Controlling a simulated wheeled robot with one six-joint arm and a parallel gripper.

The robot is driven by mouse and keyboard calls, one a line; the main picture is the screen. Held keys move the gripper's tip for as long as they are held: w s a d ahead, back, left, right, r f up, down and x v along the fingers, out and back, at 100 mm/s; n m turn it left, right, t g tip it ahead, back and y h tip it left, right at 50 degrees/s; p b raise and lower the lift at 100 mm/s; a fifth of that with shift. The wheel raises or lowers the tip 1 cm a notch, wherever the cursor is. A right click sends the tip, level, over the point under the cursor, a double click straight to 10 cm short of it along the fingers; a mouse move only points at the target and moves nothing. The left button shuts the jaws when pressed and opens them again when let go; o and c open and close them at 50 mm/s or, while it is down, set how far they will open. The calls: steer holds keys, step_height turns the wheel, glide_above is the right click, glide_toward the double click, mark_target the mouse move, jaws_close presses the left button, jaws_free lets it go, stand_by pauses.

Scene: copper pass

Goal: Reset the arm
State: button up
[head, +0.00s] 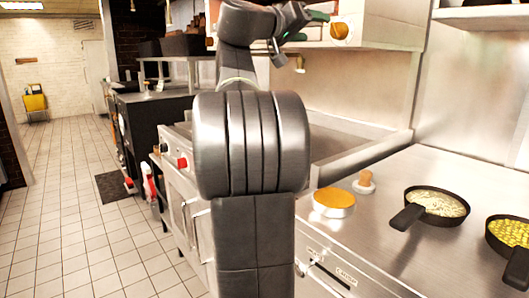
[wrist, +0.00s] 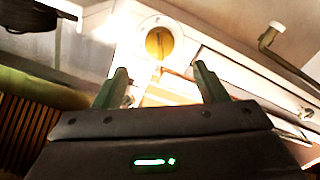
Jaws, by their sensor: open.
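My arm rises through the middle of the head view, with a thick dark grey joint in front. My gripper (head: 318,17) is at the top of that view, to the right of the upper arm and close to the shelf unit with an orange knob. In the wrist view my gripper (wrist: 162,88) shows two green fingers spread apart with nothing between them. Beyond the fingers is a white panel with a round orange knob (wrist: 159,43). I cannot tell how far the fingers are from the panel.
A steel counter (head: 400,170) at right holds a round orange-topped tin (head: 334,202), a small wooden-handled item (head: 364,182) and two black pans (head: 437,204) (head: 510,238) with food. A cooking range (head: 180,158) stands behind my arm. The tiled floor (head: 70,215) at left is mostly clear.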

mark_target(334, 30)
steer(key=v, duration=0.5)
steer(key=x, duration=0.7)
steer(key=p+x, duration=0.1)
steer(key=x, duration=0.6)
steer(key=shift+w+d+r, duration=0.15)
steer(key=shift+d+r, duration=0.05)
steer(key=n+p, duration=0.2)
steer(key=n, duration=0.1)
steer(key=shift+a+n, duration=0.1)
steer(key=shift+n, duration=0.3)
steer(key=n+p, duration=0.5)
steer(key=n, duration=0.1)
steer(key=shift+r+n, duration=0.1)
steer(key=shift+n, duration=0.3)
steer(key=n+p, duration=0.3)
steer(key=p, duration=0.1)
steer(key=shift+n, duration=0.3)
steer(key=n+p, duration=0.4)
steer(key=p, duration=0.1)
steer(key=shift+n+p, duration=0.8)
steer(key=shift+n, duration=0.2)
steer(key=shift+f, duration=0.3)
